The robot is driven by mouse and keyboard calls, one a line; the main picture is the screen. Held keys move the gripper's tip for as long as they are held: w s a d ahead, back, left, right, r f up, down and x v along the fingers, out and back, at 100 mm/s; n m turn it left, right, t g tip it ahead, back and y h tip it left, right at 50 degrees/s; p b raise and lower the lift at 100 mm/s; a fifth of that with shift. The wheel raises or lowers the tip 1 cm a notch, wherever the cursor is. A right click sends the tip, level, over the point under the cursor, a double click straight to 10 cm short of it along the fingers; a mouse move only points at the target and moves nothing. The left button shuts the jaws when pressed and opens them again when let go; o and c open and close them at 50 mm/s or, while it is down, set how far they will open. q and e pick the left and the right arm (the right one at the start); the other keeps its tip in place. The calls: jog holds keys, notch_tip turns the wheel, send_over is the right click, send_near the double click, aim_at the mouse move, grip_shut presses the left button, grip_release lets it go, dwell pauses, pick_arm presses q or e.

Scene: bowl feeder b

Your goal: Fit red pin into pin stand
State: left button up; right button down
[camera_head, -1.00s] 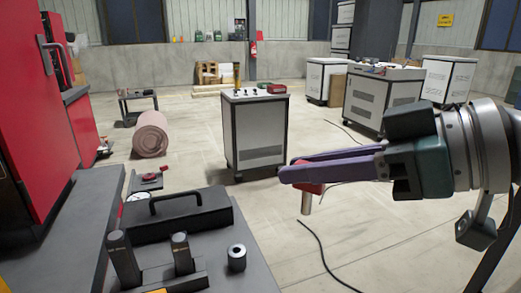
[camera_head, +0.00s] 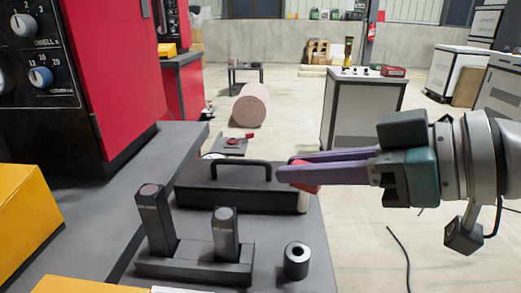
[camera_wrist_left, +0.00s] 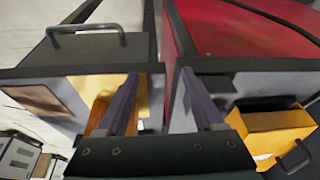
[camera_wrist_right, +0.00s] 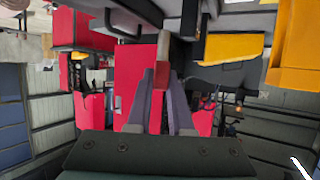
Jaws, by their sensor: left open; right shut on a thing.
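My right gripper (camera_head: 290,176) is shut on the red pin (camera_head: 305,188), holding it by its red head. Its pale shaft hangs down, upright, partly in front of the right end of a black case. In the right wrist view the pin (camera_wrist_right: 147,74) sits between the fingertips. A short dark cylinder with a hole in its top, which looks like the pin stand (camera_head: 297,261), stands on the grey bench. The pin is above and apart from it. My left gripper (camera_wrist_left: 160,78) is open and empty in the left wrist view, and is outside the head view.
The black case (camera_head: 235,196) with a handle lies behind the stand. A dark block with two square posts (camera_head: 195,269) stands left of the stand. A red machine (camera_head: 112,80) and yellow boxes (camera_head: 30,220) are at the left. Floor is open right of the bench.

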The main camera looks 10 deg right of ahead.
aim_at(303, 208)
jog(key=shift+r, duration=0.1)
notch_tip(303, 208, down, 6)
jog(key=b, duration=0.4)
jog(key=shift+b, duration=0.3)
dwell(0.4)
dwell(0.4)
jog(key=shift+f, duration=0.2)
dwell(0.7)
jog(key=shift+f, duration=0.2)
dwell(0.7)
